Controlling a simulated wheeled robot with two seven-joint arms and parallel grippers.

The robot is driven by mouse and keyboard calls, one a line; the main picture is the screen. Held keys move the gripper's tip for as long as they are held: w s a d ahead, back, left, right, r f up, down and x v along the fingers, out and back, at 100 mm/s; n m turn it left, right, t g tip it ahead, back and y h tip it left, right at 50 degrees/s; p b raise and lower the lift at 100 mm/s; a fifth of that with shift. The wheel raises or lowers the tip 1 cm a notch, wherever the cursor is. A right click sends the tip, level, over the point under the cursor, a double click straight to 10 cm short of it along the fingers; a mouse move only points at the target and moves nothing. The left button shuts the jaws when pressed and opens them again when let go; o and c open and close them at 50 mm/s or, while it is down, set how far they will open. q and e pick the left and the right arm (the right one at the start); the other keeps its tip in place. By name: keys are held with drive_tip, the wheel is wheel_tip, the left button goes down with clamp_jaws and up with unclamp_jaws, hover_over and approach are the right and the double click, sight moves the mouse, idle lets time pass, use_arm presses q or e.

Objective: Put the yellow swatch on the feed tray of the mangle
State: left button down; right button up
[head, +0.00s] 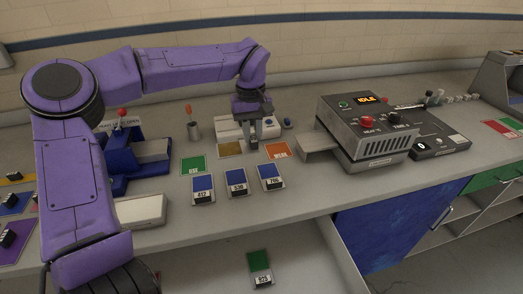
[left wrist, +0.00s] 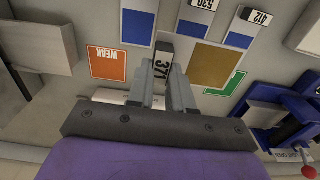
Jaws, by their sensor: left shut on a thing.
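My left gripper (head: 255,145) is low over the counter, in front of a white box. It is shut on a small black-and-white block marked 371 (left wrist: 163,67), which shows between its fingertips in the left wrist view. My right gripper is out of view.
Three blue swatches (head: 236,177) with number blocks lie along the front. A green USE mat (head: 193,165) and an orange WEAK mat (head: 277,151) flank the gold patch. The white box (head: 232,127) is behind. A blue press (head: 150,153) stands left, beside my arm.

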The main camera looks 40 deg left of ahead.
use_arm(q)
drive_tip(key=w+a+f, duration=0.1)
drive_tip(key=w+f, duration=0.1)
drive_tip(key=w+a+f+p, duration=0.1)
drive_tip(key=w+f, duration=0.2)
drive_tip(key=w+a+f+p, duration=0.1)
drive_tip(key=w+a+f, duration=0.1)
drive_tip(key=w+f, duration=0.1)
drive_tip(key=shift+w+a, duration=0.1)
drive_tip(key=shift+w, duration=0.05)
drive_tip(key=shift+s+f+p, duration=0.2)
drive_tip(key=shift+f+p, duration=0.05)
drive_tip(key=shift+f, duration=0.3)
drive_tip(key=shift+s+f+p, duration=0.2)
drive_tip(key=shift+f, duration=0.3)
drive_tip(key=shift+s+f, duration=0.15)
drive_tip(key=shift+f, duration=0.05)
drive_tip(key=shift+w+f, duration=0.25)
drive_tip(key=shift+f, duration=0.05)
drive_tip(key=c, duration=1.1)
unclamp_jaws()
drive_tip(key=shift+o, duration=0.4)
drive_tip(key=shift+s+r, duration=0.15)
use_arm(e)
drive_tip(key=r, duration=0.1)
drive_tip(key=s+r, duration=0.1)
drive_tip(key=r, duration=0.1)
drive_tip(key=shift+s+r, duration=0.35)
